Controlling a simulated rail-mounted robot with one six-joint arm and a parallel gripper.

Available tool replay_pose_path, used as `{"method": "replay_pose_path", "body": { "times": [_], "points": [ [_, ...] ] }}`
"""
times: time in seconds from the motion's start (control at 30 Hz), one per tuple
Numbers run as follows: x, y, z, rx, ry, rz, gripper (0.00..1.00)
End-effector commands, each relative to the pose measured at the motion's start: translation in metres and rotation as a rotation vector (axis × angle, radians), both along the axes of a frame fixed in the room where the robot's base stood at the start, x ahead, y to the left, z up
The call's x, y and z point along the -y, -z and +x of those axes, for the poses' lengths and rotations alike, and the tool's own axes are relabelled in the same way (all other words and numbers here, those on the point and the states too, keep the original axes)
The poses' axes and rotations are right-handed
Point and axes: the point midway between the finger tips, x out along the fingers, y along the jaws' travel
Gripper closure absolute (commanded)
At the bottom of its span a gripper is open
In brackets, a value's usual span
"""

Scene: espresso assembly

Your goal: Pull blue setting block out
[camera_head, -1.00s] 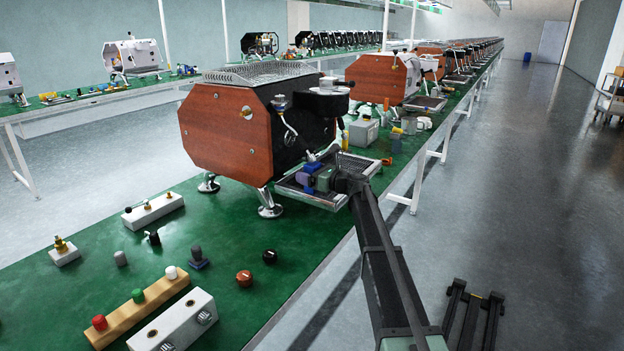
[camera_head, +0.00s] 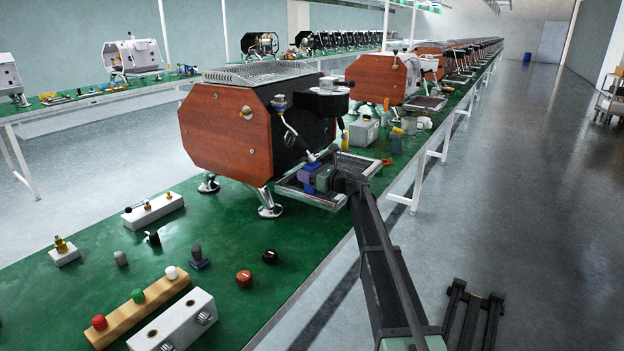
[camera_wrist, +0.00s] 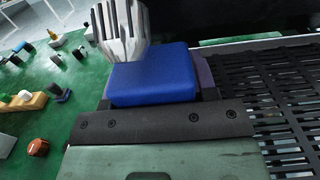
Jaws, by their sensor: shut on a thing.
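The blue setting block (camera_wrist: 152,76) lies just ahead of my gripper (camera_wrist: 155,100) in the wrist view, close against its dark front plate. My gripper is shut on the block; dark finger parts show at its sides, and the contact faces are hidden. A purple piece (camera_wrist: 203,74) shows at the block's right edge. In the head view, the blue block (camera_head: 311,167) is small and partly covered beside my gripper (camera_head: 324,179), over the drip tray at the espresso machine's front.
The wood-sided espresso machine (camera_head: 228,130) stands beside the gripper. The drip tray's black slotted grate (camera_wrist: 285,95) lies to the right in the wrist view. Knobs and button holders occupy the green bench (camera_head: 110,225).

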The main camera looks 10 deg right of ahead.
Motion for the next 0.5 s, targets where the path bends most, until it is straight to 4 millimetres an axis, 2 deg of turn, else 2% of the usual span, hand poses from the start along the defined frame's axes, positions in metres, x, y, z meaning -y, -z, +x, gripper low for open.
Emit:
{"method": "replay_pose_path", "body": {
  "times": [0.5],
  "points": [
    [0.0075, 0.0, -0.0071, 0.0, 0.0, 0.0, 0.85]
  ]
}}
